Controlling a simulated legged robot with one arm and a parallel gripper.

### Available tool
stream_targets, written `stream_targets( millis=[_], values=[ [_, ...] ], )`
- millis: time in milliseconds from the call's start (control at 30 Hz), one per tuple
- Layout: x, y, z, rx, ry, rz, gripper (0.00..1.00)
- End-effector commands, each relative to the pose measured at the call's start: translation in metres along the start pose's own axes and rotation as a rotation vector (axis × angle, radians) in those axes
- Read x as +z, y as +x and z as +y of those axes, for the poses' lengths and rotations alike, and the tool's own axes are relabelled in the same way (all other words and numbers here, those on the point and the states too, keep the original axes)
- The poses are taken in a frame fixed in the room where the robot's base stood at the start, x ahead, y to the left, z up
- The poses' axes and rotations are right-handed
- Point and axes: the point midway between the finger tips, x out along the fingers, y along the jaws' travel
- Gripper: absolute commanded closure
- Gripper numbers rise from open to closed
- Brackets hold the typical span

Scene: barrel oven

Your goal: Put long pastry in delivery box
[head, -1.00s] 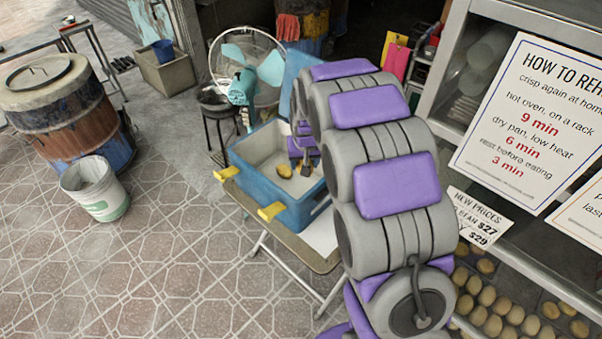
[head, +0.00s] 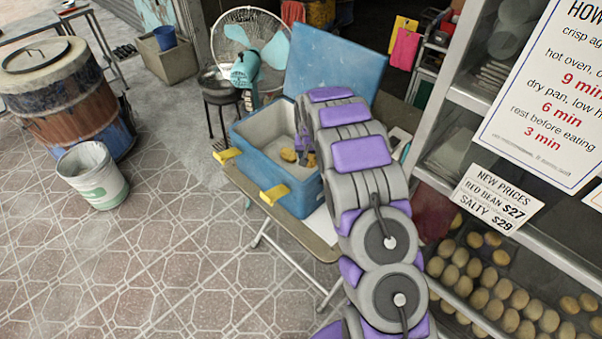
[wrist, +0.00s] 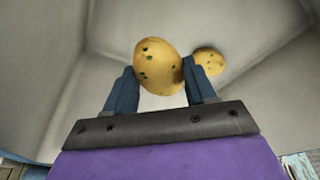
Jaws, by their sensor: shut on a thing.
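The blue delivery box (head: 297,201) stands on a folding table with its lid (head: 335,70) open. My gripper (head: 307,156) reaches down inside it. In the wrist view, my gripper (wrist: 160,86) is shut on a yellow-brown oval pastry with green specks (wrist: 158,65). The pastry sits between the two blue fingers, with the pale box interior (wrist: 60,100) around it. A second, similar pastry (wrist: 209,61) lies on the box floor beyond the right finger. A pastry (head: 288,154) also shows inside the box in the head view. The held pastry's underside is hidden.
A glass display case with many pastries (head: 500,290) and price signs (head: 497,200) stands close at the right. A fan (head: 245,70) is behind the box. A white bucket (head: 92,175) and a barrel oven (head: 70,100) stand left. The tiled floor in front is clear.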

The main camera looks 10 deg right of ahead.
Motion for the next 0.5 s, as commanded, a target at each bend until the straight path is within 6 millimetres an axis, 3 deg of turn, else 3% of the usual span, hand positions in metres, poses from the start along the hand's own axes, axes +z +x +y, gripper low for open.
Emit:
stream_targets(
  millis=[200, 500],
  values=[
    [0.011, 0.04, 0.001, -0.001, 0.001, -0.001, 0.8],
    [0.02, 0.07, 0.0, 0.001, 0.001, -0.002, 0.8]
  ],
)
